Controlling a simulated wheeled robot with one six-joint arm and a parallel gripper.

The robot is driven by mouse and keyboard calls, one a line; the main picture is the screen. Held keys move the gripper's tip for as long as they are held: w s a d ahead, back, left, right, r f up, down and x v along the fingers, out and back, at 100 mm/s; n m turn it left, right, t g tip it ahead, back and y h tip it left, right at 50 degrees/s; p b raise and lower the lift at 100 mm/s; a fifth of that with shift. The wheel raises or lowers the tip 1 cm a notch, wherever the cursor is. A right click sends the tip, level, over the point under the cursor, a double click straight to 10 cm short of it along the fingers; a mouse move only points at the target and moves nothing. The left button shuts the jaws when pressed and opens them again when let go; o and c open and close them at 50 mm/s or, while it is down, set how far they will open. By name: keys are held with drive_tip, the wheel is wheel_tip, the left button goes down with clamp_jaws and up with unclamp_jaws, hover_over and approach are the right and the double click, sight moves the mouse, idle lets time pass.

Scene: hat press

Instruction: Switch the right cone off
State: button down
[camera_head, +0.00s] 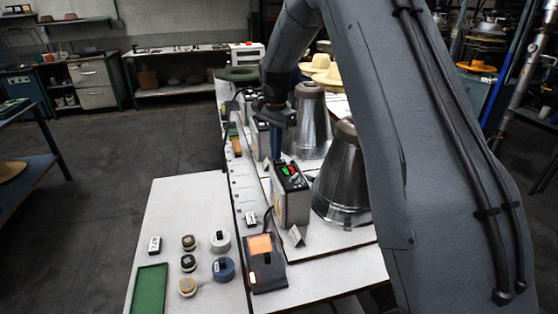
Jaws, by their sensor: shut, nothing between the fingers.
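Two metal cones stand on the bench: a nearer, right-hand one (340,185), partly hidden by my arm, and a farther, left-hand one (311,130). A grey control box (293,204) stands at the left of the nearer cone. Its top carries a green button (285,171) and a red one (294,170). My gripper (276,158) points down, shut and empty, near the far edge of this box's top. Whether it touches the box cannot be told. Another control box (261,137) beside the farther cone is partly hidden by my gripper.
A dark device with an orange screen (260,244) sits at the near bench edge. Small tent-shaped cards (297,236) stand by the box. Several round spools (222,268) and a green tray (150,289) lie at left. Straw hats (325,73) are behind.

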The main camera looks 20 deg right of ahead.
sight(276, 162)
wheel_tip(276, 162, up, 6)
drive_tip(key=p, duration=0.2)
drive_tip(key=shift+f+p, duration=0.25)
drive_tip(key=shift+p, duration=0.15)
drive_tip(key=s+f+n+b, duration=0.2)
drive_tip(key=s+f+n, duration=0.2)
drive_tip(key=s, duration=1.2)
drive_tip(key=s+f+n+t+b, duration=0.1)
drive_tip(key=s+f+n+b, duration=0.2)
drive_tip(key=s, duration=1.3)
drive_tip(key=f+n, duration=0.2)
drive_tip(key=n, duration=0.3)
